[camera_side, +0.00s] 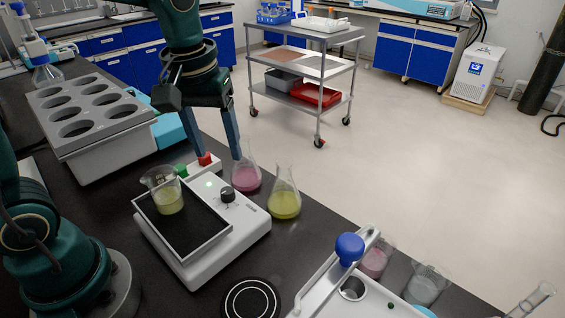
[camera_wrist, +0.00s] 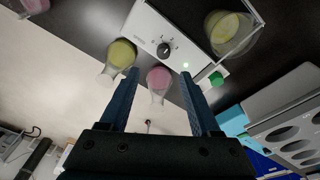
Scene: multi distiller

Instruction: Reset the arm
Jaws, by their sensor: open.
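My gripper (camera_side: 211,150) is open and empty, pointing down above the bench behind the white stirrer. In the wrist view its two blue fingers (camera_wrist: 160,100) are spread wide with nothing held between them. My gripper is above the white device (camera_side: 204,163) with red and green buttons. A pink flask (camera_side: 246,178) stands close to the right fingertip in the side view; whether they touch is unclear. The pink flask also shows beyond the fingers in the wrist view (camera_wrist: 159,81).
A yellow flask (camera_side: 284,202) stands right of the pink one. A beaker of yellow liquid (camera_side: 168,198) stands on the white stirrer (camera_side: 256,232). A grey water bath (camera_side: 75,135) is at left. More glassware (camera_side: 427,285) stands at lower right. A cart (camera_side: 318,68) is on the floor behind.

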